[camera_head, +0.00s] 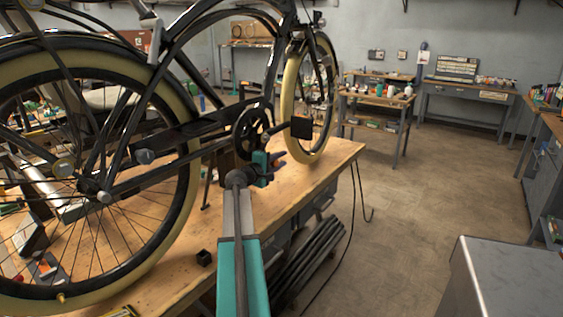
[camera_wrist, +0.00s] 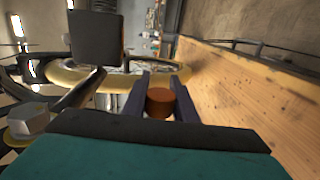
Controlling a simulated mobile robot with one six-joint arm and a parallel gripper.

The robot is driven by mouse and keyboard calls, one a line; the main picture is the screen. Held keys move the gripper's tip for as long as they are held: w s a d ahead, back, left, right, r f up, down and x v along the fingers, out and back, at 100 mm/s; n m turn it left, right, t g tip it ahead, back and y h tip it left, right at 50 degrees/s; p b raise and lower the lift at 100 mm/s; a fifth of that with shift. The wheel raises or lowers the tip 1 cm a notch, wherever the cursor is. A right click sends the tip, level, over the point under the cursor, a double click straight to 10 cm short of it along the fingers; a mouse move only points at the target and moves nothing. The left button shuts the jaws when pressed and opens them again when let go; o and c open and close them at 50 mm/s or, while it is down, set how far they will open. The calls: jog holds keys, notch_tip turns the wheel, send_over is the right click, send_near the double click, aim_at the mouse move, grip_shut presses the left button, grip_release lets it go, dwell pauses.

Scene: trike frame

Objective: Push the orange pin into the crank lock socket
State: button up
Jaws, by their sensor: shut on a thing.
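The orange pin (camera_wrist: 160,102) is held between the two dark fingers of my gripper (camera_wrist: 161,92) in the wrist view; its round end shows. In the head view my gripper (camera_head: 278,158) is beside the crank (camera_head: 251,130), close under the black pedal (camera_head: 302,127). The pin cannot be made out in the head view. The pedal also shows in the wrist view (camera_wrist: 96,38), at upper left, apart from the fingers. I cannot make out the crank lock socket in either view.
The trike frame's large rear wheel (camera_head: 178,190) fills the left. The wooden workbench (camera_head: 330,160) lies under the trike, its edge running beside my arm. A small black block (camera_head: 204,257) sits on it. The floor to the right is open, with a grey cabinet (camera_head: 505,275) at lower right.

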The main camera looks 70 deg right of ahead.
jog(key=shift+w, duration=0.15)
jog(key=o, duration=1.1)
jog(key=b+v, duration=0.1)
jog(key=v, duration=1.2)
jog(key=shift+a+r, duration=0.1)
jog(key=shift+a, duration=0.25)
